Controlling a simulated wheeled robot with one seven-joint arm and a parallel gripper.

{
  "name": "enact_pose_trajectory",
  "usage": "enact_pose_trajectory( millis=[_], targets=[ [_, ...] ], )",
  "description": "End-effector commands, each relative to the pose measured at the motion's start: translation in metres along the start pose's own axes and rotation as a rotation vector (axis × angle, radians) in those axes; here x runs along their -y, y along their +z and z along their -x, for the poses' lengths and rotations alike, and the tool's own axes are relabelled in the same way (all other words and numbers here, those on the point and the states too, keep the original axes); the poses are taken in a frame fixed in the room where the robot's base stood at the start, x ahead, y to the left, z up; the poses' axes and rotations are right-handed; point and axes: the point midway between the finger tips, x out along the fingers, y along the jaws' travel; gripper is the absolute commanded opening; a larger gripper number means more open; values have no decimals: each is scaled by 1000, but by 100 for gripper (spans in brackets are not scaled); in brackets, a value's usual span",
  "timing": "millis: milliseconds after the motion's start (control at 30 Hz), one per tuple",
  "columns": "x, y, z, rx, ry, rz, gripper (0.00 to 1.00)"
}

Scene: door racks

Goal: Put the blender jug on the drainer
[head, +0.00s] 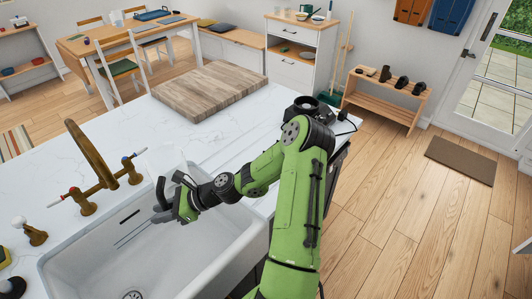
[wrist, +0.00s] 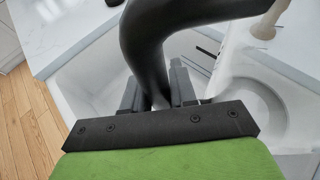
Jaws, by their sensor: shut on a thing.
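The blender jug (head: 166,160) looks clear and faint in the head view, with a black curved handle, above the sink's far edge. My gripper (head: 168,208) is shut on the handle, over the sink basin. In the wrist view the thick black handle (wrist: 150,50) rises between the two fingers of my gripper (wrist: 158,92). The jug's clear body is hard to make out there. I cannot surely identify a drainer. Two thin grey lines show beside my gripper in the head view, and I cannot tell what they belong to.
The white sink (head: 85,265) lies below my gripper, with a brass tap (head: 95,165) behind it. A black appliance base (head: 303,108) with a cord stands at the counter's right end.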

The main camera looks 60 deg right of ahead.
Motion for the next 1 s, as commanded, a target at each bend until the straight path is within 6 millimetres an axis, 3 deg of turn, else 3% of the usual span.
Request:
enact_pose_trajectory(
  millis=[267, 600, 800, 900, 1000],
  targets=[
    [79, -4, 32, -1, -231, -85, 0],
    [194, 13, 119, -7, -608, -236, 0],
    [226, 26, 157, -8, -729, -293, 0],
    [230, 25, 161, -7, -747, -306, 0],
    [230, 6, 154, -8, -747, -314, 0]
  ],
)
